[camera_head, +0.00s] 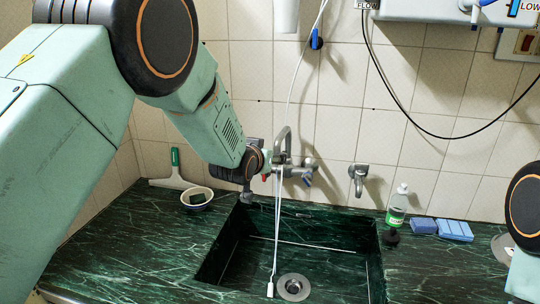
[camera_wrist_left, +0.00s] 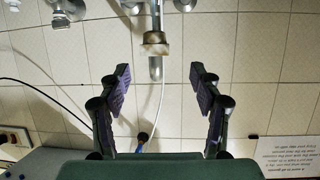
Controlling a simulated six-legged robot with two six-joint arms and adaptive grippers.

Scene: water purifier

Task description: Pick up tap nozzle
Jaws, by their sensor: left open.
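A metal tap (camera_head: 283,145) with a curved spout is fixed to the tiled wall behind the sink. In the left wrist view, which is upside down, a pale, brownish collar (camera_wrist_left: 155,42) sits on its spout; I cannot tell whether this is the tap nozzle. A thin white tube (camera_head: 277,235) hangs past the tap into the sink and ends in a small white piece (camera_head: 270,290). My left gripper (camera_head: 262,182) is just left of the tap. In the left wrist view its open, empty fingers (camera_wrist_left: 160,77) flank the space below the collar. My right gripper is out of view.
The dark green sink (camera_head: 215,255) has a drain (camera_head: 293,287). A bowl (camera_head: 196,198) and squeegee (camera_head: 172,172) are left of it. Right are a green bottle (camera_head: 397,207), blue sponges (camera_head: 454,229) and a second tap (camera_head: 358,177). A white purifier (camera_head: 425,10) hangs above.

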